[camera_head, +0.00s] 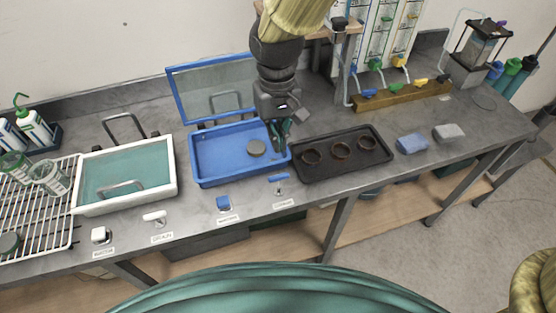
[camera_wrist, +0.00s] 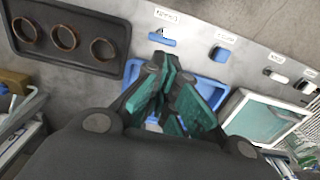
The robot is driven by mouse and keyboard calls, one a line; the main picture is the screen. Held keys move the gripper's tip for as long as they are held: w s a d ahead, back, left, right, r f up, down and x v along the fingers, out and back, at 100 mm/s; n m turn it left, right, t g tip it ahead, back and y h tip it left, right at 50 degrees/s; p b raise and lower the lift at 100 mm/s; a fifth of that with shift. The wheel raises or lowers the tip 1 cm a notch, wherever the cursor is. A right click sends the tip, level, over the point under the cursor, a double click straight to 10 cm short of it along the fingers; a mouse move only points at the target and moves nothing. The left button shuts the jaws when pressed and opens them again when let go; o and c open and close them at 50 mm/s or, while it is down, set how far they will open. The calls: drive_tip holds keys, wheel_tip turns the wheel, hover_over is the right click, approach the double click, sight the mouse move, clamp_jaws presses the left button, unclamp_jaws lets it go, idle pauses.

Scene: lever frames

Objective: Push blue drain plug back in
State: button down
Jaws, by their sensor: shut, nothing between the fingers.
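On the bench's front edge by the blue basin (camera_head: 203,184) are two blue fittings. One is a bar-shaped blue handle (camera_head: 279,178), which also shows in the wrist view (camera_wrist: 162,40). The other is a blocky blue knob (camera_head: 223,203), left of it, also in the wrist view (camera_wrist: 220,54). Their labels are too small to read surely, so I cannot tell which is the drain plug. My gripper (camera_head: 279,134) is shut and empty, above the basin's right end, behind the bar handle and apart from it. Its teal fingers hide part of the basin in the wrist view.
A black tray (camera_head: 327,171) with three brown rings stands close on the right. A white basin (camera_head: 173,180) with white fittings is on the left. The blue-framed panel (camera_head: 180,97) stands behind the basin.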

drive_tip(key=p, duration=0.2)
hover_over(279, 183)
drive_tip(key=w, duration=0.2)
drive_tip(key=shift+s+a+f, duration=0.1)
drive_tip(key=shift+a+f, duration=0.05)
drive_tip(key=shift+f, duration=2.45)
drive_tip(key=shift+a+f, duration=0.1)
drive_tip(key=shift+f, duration=2.5)
